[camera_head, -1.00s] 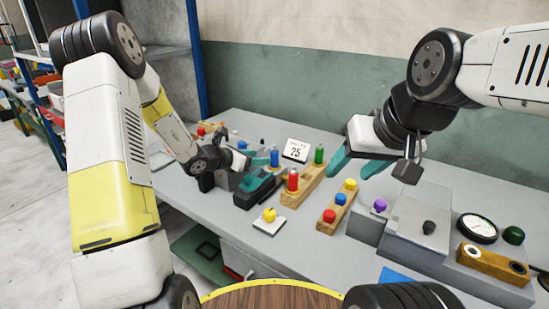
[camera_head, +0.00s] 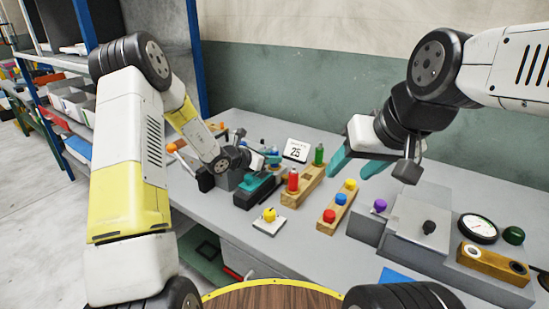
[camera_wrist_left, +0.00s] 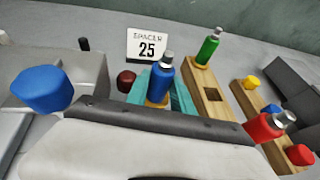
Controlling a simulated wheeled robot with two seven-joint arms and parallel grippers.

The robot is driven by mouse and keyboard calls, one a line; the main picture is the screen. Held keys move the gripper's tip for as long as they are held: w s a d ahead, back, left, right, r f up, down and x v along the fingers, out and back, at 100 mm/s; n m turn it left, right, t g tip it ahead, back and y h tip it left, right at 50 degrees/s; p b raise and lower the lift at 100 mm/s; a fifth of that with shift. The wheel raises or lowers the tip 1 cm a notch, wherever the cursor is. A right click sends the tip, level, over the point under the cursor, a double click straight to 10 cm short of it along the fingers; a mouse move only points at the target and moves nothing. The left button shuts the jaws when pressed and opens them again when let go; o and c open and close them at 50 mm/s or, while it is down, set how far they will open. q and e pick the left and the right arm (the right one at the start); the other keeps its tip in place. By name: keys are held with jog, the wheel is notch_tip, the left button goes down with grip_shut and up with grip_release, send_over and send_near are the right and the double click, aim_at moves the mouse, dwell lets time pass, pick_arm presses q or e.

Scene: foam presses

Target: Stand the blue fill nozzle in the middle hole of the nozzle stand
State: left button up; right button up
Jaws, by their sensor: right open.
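In the head view the gripper largely hides the nozzle. The wooden nozzle stand (camera_head: 308,184) is just to the right; it also shows in the left wrist view (camera_wrist_left: 232,128). It holds a green nozzle (camera_head: 319,155) and a red nozzle (camera_head: 293,180), with an empty dark hole between them. My right gripper (camera_head: 358,165) is open and empty above the table.
A sign reading 25 (camera_head: 297,150) stands behind the stand. A wooden block with yellow, blue and red knobs (camera_head: 333,218) is to the right. A yellow knob on a white plate (camera_head: 268,221) is in front. Grey press blocks (camera_head: 405,230) and a gauge (camera_head: 478,228) are further right.

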pick_arm(q)
grip_shut()
jog(key=shift+r, duration=0.1)
